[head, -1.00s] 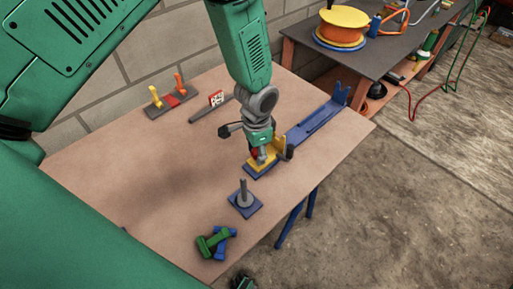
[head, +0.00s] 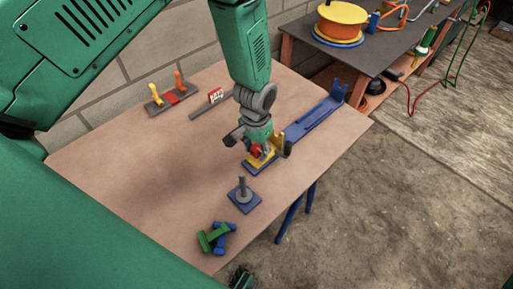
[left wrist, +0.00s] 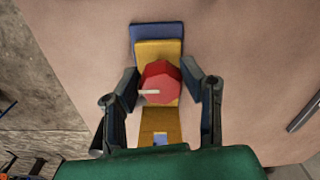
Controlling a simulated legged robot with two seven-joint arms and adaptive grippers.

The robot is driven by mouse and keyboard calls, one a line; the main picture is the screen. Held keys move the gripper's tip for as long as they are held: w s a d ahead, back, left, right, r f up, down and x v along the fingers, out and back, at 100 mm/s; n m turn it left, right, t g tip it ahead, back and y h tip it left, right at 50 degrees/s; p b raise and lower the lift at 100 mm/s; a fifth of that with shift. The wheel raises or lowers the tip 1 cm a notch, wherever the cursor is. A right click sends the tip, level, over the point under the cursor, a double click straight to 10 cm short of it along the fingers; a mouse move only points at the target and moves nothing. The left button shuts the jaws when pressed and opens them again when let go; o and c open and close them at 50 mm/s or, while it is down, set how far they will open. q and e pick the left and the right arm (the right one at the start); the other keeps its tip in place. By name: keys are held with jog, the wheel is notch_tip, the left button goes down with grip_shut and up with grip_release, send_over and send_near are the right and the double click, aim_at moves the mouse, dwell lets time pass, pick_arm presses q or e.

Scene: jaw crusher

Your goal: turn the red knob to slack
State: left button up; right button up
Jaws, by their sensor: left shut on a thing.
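The red knob (left wrist: 161,82) sits on a yellow block (left wrist: 160,116) with a blue base, and a white pointer on the knob points left in the left wrist view. The knob also shows, partly hidden, in the head view (head: 256,149). My left gripper (left wrist: 166,86) has one dark finger on each side of the knob and is shut on it. In the head view my left gripper (head: 259,149) comes down onto the yellow and blue fixture (head: 262,164) from above. No slack marking is readable. My right gripper is not recognisable in either view.
A blue rail (head: 314,123) extends behind the fixture. A blue plate with a grey peg (head: 243,195) and green and blue pieces (head: 216,238) stand in front. A rack with yellow and orange levers (head: 168,97) is at the back left. The left table top is clear.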

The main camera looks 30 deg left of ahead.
aim_at(255, 148)
pick_arm(q)
jog(key=shift+w+r, duration=0.1)
jog(key=o, duration=1.1)
jog(key=shift+a, duration=0.1)
jog(key=shift+o, duration=0.2)
notch_tip(255, 148, up, 12)
